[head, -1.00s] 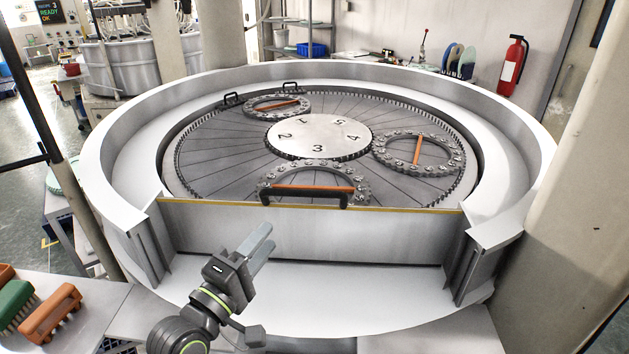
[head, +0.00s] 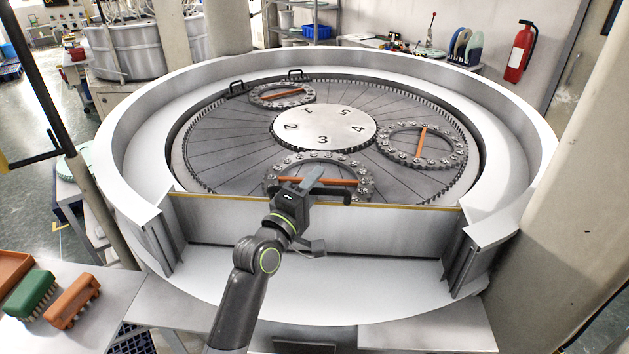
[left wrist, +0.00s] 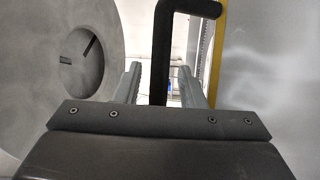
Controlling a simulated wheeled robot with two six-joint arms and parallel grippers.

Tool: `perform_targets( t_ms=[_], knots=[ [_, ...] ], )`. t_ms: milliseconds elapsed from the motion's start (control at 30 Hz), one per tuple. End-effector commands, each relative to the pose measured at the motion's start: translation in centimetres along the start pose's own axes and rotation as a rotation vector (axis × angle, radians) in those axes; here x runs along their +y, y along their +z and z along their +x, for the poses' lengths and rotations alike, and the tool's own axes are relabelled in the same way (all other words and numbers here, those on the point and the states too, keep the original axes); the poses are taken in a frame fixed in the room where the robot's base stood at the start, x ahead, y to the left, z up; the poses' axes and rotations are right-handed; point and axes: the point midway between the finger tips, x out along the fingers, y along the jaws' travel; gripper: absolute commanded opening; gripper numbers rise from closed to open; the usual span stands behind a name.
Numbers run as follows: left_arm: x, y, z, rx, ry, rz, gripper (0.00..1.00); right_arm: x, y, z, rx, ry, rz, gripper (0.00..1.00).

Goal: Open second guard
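The front guard (head: 390,228) is a grey upright panel with a yellow top edge, closing the gap in the machine's round white rim. Its black handle (head: 335,198) sits at the top edge, partly hidden behind my left gripper (head: 314,178). In the left wrist view the black handle bar (left wrist: 161,50) stands between the two fingers of my left gripper (left wrist: 160,82). Gaps show on both sides of the bar, so the gripper is open around it. The yellow edge (left wrist: 218,50) shows just right of the handle. My right gripper is not in view.
The white rim (head: 125,165) surrounds a toothed plate with a numbered disc (head: 320,130) and several ring carriers (head: 422,147). Green (head: 30,295) and orange (head: 73,302) brushes lie on a bench at left. A pale pillar (head: 570,230) stands close at right.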

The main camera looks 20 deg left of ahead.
Motion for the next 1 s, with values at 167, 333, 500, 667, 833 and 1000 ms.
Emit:
perform_targets(
  t_ms=[167,333,500,667,833,1000],
  knots=[
    [-0.04,0.01,0.21,0.000,0.000,-0.001,0.36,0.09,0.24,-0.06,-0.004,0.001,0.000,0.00],
    [-0.03,0.01,0.19,0.000,0.000,-0.001,0.31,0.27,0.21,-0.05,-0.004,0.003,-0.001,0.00],
    [-0.02,0.00,0.18,0.000,0.000,-0.001,0.09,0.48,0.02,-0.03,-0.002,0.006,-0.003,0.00],
    [-0.04,0.00,0.17,0.000,0.000,-0.001,0.00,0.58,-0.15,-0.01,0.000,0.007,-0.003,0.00],
    [-0.07,0.00,0.16,0.000,-0.001,-0.001,0.00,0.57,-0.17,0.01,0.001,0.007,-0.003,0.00],
    [-0.24,-0.01,0.19,0.000,0.010,0.004,0.00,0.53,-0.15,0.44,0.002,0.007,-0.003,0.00]
  ],
)
